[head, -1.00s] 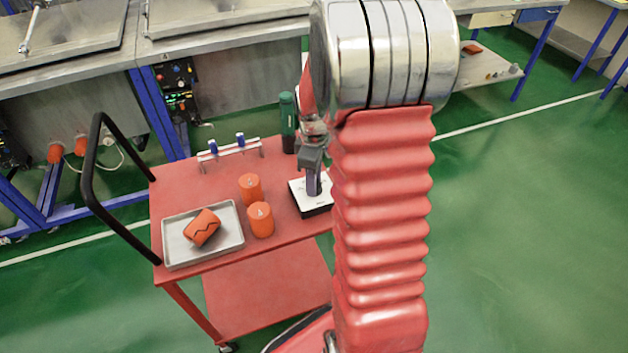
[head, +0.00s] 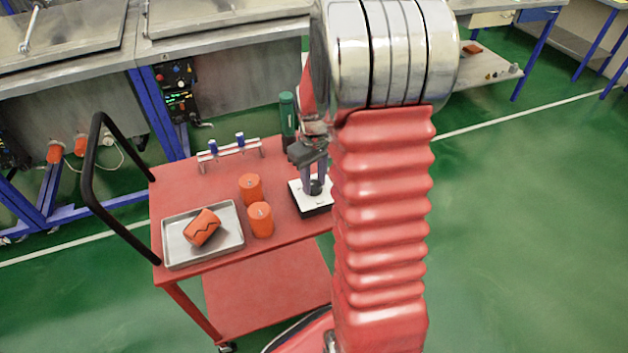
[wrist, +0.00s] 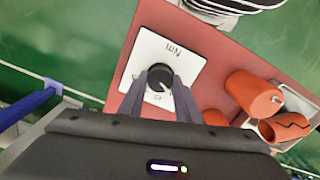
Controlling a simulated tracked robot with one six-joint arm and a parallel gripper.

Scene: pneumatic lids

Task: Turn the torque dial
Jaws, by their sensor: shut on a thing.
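The torque dial is a black round knob (wrist: 160,78) on a white square plate (wrist: 147,55) marked "Nm" in the wrist view. In the head view the dial's box (head: 312,207) sits at the right side of the red cart top, and the knob (head: 315,187) shows on it. My gripper (wrist: 160,72) points down at the plate with its two fingers on either side of the knob, shut on it. In the head view my gripper (head: 314,188) shows at the knob, partly beside my red arm.
Two orange cylinders (head: 250,188) (head: 260,219) stand left of the dial. A green bottle (head: 287,120) and a rack with blue clips (head: 228,153) stand behind. A black handle (head: 90,190) rises at the cart's left.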

